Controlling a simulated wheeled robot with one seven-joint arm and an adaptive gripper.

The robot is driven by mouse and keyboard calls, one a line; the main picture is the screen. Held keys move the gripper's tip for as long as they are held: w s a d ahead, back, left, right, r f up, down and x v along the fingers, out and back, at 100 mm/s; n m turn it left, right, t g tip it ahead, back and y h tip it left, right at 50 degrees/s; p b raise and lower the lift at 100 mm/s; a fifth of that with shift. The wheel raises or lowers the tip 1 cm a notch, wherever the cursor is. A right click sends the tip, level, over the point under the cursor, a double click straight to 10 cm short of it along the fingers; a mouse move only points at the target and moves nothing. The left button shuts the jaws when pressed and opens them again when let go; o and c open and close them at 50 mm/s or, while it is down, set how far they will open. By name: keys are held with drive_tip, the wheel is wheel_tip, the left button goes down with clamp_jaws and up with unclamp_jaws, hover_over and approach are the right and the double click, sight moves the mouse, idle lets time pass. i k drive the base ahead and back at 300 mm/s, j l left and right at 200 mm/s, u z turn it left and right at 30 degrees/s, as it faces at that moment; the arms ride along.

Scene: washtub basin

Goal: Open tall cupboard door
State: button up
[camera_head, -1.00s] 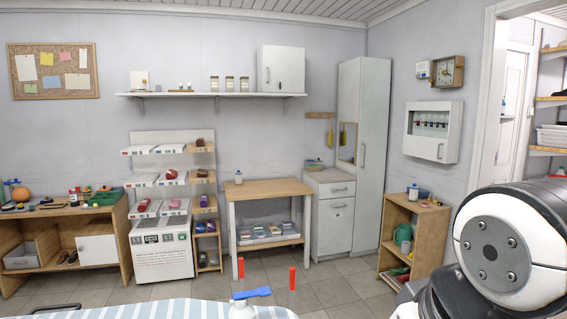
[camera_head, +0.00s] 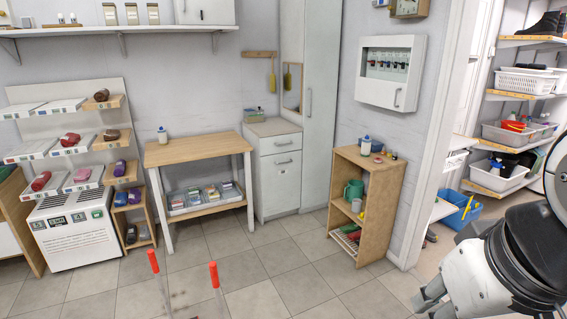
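The tall cupboard (camera_head: 318,106) is a narrow, pale grey-white unit in the far corner, reaching past the top of the view. Its front door carries a slim vertical handle (camera_head: 308,102) and looks shut. The foot of the cupboard is visible on the tiled floor. My white and black arm shows at the lower right, well apart from the cupboard. Two grey stubs at its lower left end may be my gripper's fingers (camera_head: 436,300). They are cropped and unclear, and I see nothing held there.
A low white cabinet (camera_head: 275,172) stands left of the cupboard, beside a wooden table (camera_head: 195,149). An open wooden shelf unit (camera_head: 376,195) stands to its right. Two red-topped posts (camera_head: 153,262) (camera_head: 214,275) rise in the foreground. Tiled floor (camera_head: 300,270) lies clear before the cupboard.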

sight(324, 18)
drive_tip(key=i+l+z, duration=0.1)
drive_tip(key=i+z, duration=0.2)
drive_tip(key=i, duration=1.9)
drive_tip(key=i+l+u, duration=0.15)
drive_tip(key=i+u, duration=0.2)
drive_tip(key=i, duration=0.25)
drive_tip(key=i+l+u, duration=0.35)
drive_tip(key=i, duration=0.25)
drive_tip(key=i+l+u, duration=0.3)
drive_tip(key=i, duration=0.3)
drive_tip(key=l, duration=0.1)
